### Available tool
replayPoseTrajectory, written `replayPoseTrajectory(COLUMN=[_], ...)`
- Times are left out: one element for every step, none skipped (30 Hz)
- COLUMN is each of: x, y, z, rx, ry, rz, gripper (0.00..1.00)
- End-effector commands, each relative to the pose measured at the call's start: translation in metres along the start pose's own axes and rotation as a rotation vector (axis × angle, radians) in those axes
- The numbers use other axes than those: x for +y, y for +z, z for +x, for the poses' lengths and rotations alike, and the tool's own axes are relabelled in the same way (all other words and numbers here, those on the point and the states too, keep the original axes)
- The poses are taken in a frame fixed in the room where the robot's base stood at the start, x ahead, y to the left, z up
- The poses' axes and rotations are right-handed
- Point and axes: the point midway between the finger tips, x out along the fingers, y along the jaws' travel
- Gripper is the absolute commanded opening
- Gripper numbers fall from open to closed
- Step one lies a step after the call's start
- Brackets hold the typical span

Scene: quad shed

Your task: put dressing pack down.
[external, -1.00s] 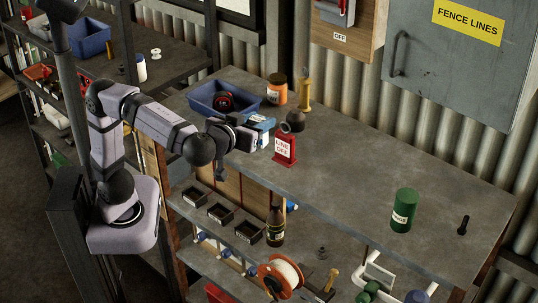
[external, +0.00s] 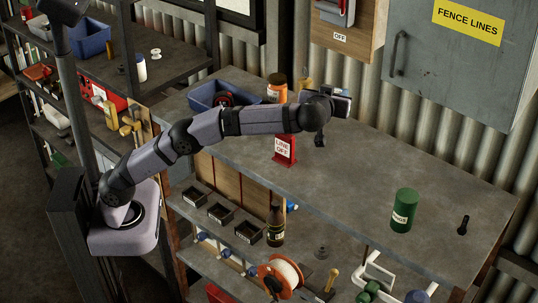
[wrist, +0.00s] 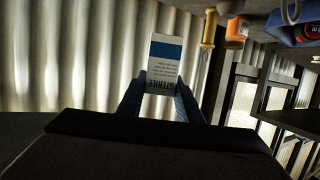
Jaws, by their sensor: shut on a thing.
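The dressing pack (wrist: 164,60) is white with a blue band and the word STERILE, and it shows in the wrist view. My gripper (wrist: 161,95) is shut on its lower end, one finger on each side. In the external view my gripper (external: 343,102) is held above the back of the workbench (external: 345,175), near the corrugated wall.
A green canister (external: 403,210) and a small black object (external: 463,225) stand at the right. The bench between is clear.

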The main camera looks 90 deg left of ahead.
Motion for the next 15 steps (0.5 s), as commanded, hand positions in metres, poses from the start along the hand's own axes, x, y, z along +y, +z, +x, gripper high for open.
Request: replayPoseTrajectory(x=[0.0, 0.0, 0.0, 0.0, 0.0, -0.001, -0.001, -0.001, -0.001, -0.001, -0.002, -0.002, -0.002, -0.003, -0.003], y=[0.0, -0.001, -0.001, -0.002, -0.002, -0.003, -0.003, -0.003, -0.003, -0.004, -0.004, -0.004, -0.004, -0.004, -0.004], z=[0.009, 0.013, 0.018, 0.021, 0.025, 0.029, 0.031, 0.034, 0.037, 0.04, 0.042, 0.045, 0.046, 0.048, 0.051], rx=[0.0, 0.0, 0.0, 0.0, 0.0, 0.0, 0.0, 0.0, 0.0, 0.0, 0.001, 0.0, 0.0, 0.0, 0.0], ry=[-0.007, -0.009, -0.011, -0.013, -0.015, -0.017, -0.019, -0.02, -0.021, -0.023, -0.024, -0.026, -0.027, -0.028, -0.029], rz=[-0.003, -0.005, -0.005, -0.005, -0.006, -0.007, -0.008, -0.007, -0.008, -0.009, -0.01, -0.009, -0.01, -0.011, -0.011], gripper=[0.08, 0.08, 0.08, 0.08, 0.08, 0.08, 0.08, 0.08, 0.08, 0.08, 0.08, 0.08, 0.08, 0.08, 0.08])
